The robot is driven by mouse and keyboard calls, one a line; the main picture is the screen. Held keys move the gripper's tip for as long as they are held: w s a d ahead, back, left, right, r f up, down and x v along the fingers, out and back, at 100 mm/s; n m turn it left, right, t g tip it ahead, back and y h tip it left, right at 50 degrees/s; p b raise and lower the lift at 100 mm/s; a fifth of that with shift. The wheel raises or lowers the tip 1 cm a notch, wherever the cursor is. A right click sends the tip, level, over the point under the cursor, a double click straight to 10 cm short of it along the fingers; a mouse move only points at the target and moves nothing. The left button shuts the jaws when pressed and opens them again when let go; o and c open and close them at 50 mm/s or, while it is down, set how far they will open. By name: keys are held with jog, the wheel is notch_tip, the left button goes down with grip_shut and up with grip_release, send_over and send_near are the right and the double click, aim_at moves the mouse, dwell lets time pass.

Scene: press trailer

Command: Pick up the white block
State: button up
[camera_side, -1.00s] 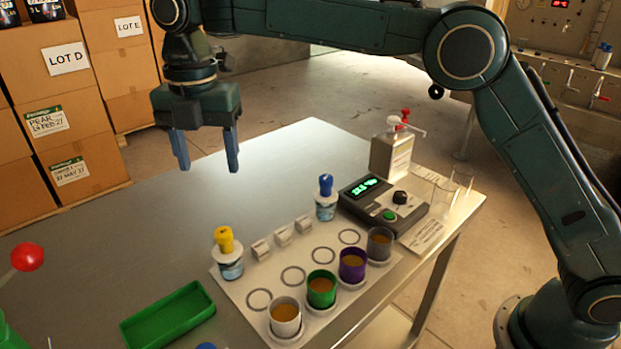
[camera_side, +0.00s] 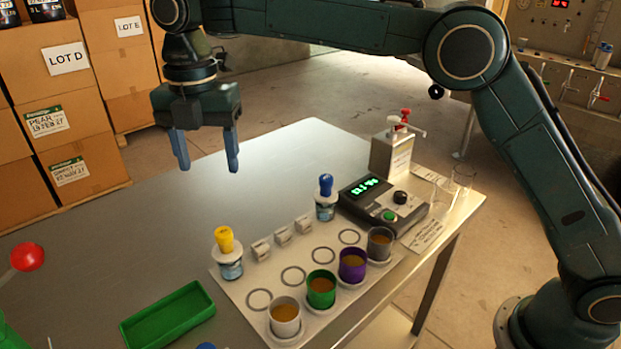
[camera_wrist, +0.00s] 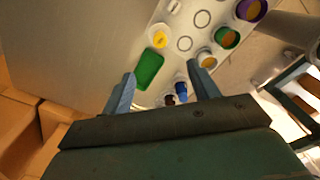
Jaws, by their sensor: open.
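Several pale items are in view, and I cannot tell which one is the white block. Three small white blocks stand in a row on the white mat in the side view: a near one (camera_side: 261,250), a middle one (camera_side: 283,236) and a far one (camera_side: 303,224). My gripper (camera_side: 208,167) hangs over the far left part of the table, well above it and apart from the blocks. Its two blue fingers point down, spread wide with nothing between them. In the wrist view my gripper (camera_wrist: 160,88) also shows open; I cannot make out the blocks there.
The white mat (camera_side: 322,252) holds printed rings and several cups of brown liquid. A yellow-topped bottle (camera_side: 228,253) and a blue-topped bottle (camera_side: 326,199) flank the blocks. The table's far left is clear.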

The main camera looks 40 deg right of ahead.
dwell(0.3)
jog(key=shift+c, duration=1)
jog(key=shift+d, duration=0.1)
jog(key=d+f+n+y, duration=0.2)
jog(key=d+f+n, duration=0.3)
jog(key=d+n, duration=0.4)
jog(key=d+f+n+y, duration=0.2)
jog(key=d+f+n, duration=0.3)
jog(key=n, duration=1.3)
jog(key=d, duration=0.4)
jog(key=shift+d+f, duration=0.15)
jog(key=shift+f, duration=0.25)
